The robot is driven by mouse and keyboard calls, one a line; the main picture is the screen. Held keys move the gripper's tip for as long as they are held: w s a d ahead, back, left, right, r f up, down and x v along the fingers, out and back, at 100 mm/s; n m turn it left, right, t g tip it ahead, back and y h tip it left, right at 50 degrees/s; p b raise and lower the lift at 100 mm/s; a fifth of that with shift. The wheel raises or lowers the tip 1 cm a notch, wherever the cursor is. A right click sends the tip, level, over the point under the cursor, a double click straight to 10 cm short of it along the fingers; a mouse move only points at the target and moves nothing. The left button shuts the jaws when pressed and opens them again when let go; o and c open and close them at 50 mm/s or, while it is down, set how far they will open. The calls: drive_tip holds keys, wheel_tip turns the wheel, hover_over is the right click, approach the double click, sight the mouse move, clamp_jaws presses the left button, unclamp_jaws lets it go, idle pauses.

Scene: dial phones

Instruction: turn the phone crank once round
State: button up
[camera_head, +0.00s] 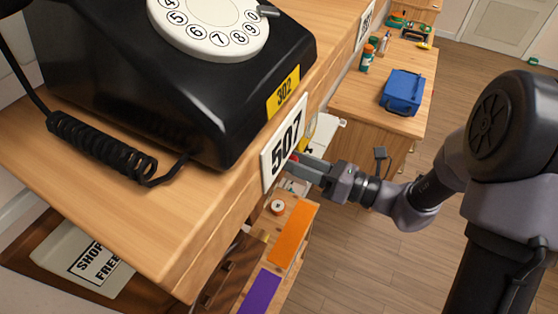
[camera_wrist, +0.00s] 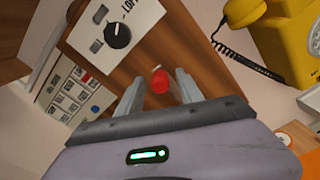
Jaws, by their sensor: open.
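A red knob (camera_wrist: 160,82), which looks like the crank's handle, shows in the wrist view against a brown wooden panel (camera_wrist: 172,45). My gripper (camera_wrist: 159,77) is open, with one finger on each side of the knob; I cannot tell whether either finger touches it. In the head view my gripper (camera_head: 303,164) is beside the shelf edge, below a white plate marked 507 (camera_head: 285,146). A bit of red (camera_head: 292,157) shows at its fingertips. The rest of the crank is hidden there.
A black dial phone (camera_head: 170,85) with a coiled cord stands on the wooden shelf (camera_head: 190,215). In the wrist view, a panel with a black dial (camera_wrist: 118,35), a keypad (camera_wrist: 76,90) and a yellow phone (camera_wrist: 285,40) surround the gripper. A blue case (camera_head: 402,91) sits on a farther desk.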

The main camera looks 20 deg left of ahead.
drive_tip(key=d, duration=0.6)
drive_tip(key=shift+s, duration=0.25)
